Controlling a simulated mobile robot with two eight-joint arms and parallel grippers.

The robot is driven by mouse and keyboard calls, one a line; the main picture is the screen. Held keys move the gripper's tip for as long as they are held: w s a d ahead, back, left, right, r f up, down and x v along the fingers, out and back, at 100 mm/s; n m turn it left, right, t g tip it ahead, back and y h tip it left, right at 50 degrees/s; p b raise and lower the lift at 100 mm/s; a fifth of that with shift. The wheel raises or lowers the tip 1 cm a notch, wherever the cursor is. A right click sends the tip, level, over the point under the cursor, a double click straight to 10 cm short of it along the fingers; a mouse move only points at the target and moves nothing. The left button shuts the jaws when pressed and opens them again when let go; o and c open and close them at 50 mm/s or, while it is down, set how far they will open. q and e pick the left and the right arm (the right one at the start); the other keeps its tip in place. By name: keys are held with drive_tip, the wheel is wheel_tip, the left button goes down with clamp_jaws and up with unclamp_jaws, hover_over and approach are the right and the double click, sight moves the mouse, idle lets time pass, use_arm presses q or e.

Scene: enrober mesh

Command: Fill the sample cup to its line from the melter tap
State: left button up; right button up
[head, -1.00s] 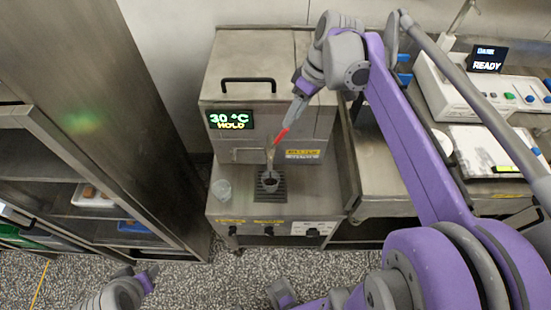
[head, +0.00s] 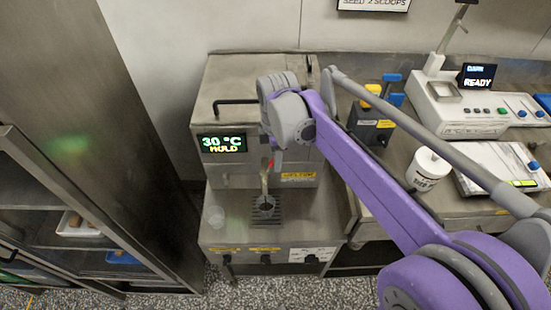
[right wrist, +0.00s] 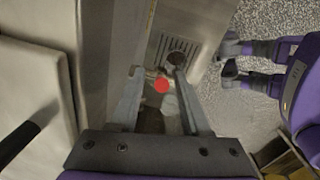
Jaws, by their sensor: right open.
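A clear cup (head: 216,217) stands on the shelf left of the grate. My right gripper (head: 278,164) is at the tap, partly hidden by its own arm. In the right wrist view its fingers (right wrist: 160,108) are open, with the red knob (right wrist: 161,86) between them, contact unclear. My left gripper is out of view.
A tall steel cabinet (head: 110,130) stands left of the melter. On the right bench are a white tub (head: 428,168), a blue and yellow device (head: 372,122), a scale (head: 500,172) and an instrument reading "READY" (head: 465,112). Speckled floor lies in front.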

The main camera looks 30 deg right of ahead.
drive_tip(key=shift+f, duration=0.55)
clamp_jaws()
idle(1.1)
